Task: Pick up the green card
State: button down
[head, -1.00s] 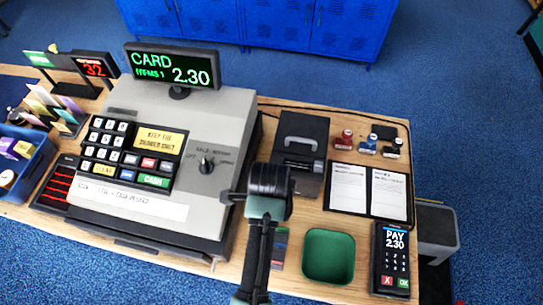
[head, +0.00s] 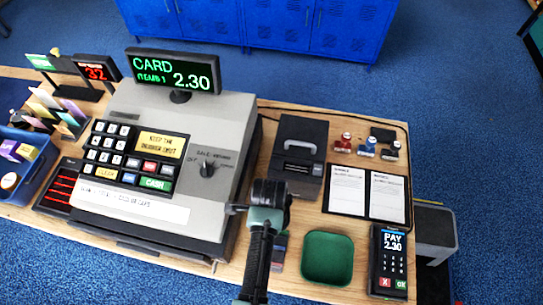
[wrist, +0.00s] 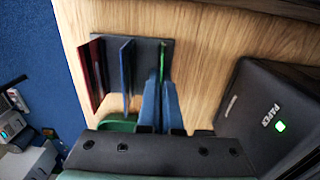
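The green card (wrist: 162,62) stands on edge in a dark card rack (wrist: 142,50), seen in the wrist view. It is at the right end of the rack, with a blue card (wrist: 126,65) and a red card (wrist: 98,70) to its left. My gripper (wrist: 162,86) points at the green card, its two blue fingers slightly apart and in line with the card's near end. The card looks to be at the gap between the tips; contact cannot be made out. In the head view the arm hides the fingers and most of the rack (head: 280,250).
A green tray (head: 328,258) is just right of the rack, and a card terminal (head: 390,262) stands beyond it. The large till (head: 170,150) is close on the left. A black printer (head: 298,155) stands behind the rack.

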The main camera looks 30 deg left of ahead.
dwell(0.3)
notch_tip(320, 180, up, 10)
jog(key=shift+b, duration=0.75)
